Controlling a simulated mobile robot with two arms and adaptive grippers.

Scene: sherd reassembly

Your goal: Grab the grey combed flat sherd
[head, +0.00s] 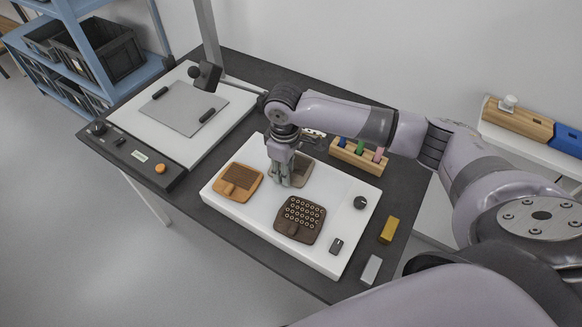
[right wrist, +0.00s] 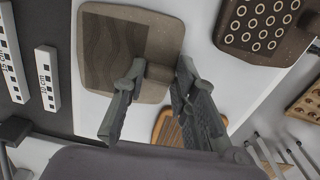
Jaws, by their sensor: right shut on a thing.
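The grey combed flat sherd (head: 301,171) lies on the white board (head: 228,199), partly hidden behind my right gripper (head: 281,182) in the head view. In the right wrist view the sherd (right wrist: 105,50) shows a wavy combed panel and a raised grip block (right wrist: 159,72). My right gripper (right wrist: 160,76) is shut on that block, one finger on each side. Whether the sherd is clear of the board I cannot tell. My left gripper is not in view.
An orange-brown lined sherd (head: 238,181) lies left of the gripper. A dark brown sherd with rings (head: 300,219) lies in front. A wooden rack (head: 358,157) stands behind right. A camera stand with a grey plate (head: 181,107) is at left. Yellow (head: 389,230) and pale blocks (head: 371,269) lie right.

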